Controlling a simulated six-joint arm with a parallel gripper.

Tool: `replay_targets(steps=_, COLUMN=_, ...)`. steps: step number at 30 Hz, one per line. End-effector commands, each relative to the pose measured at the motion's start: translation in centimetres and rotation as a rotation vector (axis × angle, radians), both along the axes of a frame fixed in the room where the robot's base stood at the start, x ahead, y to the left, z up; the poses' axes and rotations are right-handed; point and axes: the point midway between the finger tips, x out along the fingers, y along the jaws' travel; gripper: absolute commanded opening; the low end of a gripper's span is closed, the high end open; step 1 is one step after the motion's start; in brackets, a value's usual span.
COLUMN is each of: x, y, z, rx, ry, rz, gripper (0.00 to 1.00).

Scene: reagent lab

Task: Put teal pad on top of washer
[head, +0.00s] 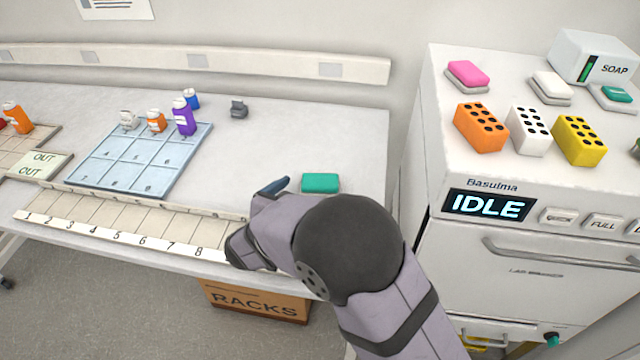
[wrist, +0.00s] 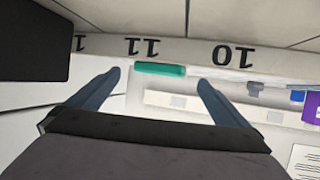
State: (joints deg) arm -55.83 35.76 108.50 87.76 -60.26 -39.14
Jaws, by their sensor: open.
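The teal pad (head: 320,183) lies flat on the white bench near its right end. It also shows in the wrist view (wrist: 160,69), ahead of and between my two fingers. My gripper (wrist: 160,84) is open and empty, apart from the pad. In the head view one blue finger shows just left of the pad; the rest is hidden by my wrist. The washer (head: 530,254) is the white machine on the right, with a display reading IDLE. Its flat top stands higher than the bench.
On the washer top are pink (head: 468,74) and white (head: 551,85) pads, a second teal pad (head: 616,94), orange, white and yellow holed blocks, and a SOAP box (head: 598,58). A numbered strip (head: 120,228) edges the bench. A blue tray (head: 140,165) and bottles stand left.

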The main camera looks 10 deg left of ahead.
Motion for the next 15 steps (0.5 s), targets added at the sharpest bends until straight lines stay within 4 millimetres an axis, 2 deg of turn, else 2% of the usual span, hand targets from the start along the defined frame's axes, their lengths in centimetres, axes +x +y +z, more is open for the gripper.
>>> replay_targets(steps=15, x=4.7, y=-1.0, z=-1.3, rx=0.000, ry=0.000, rz=0.000, gripper=1.00)
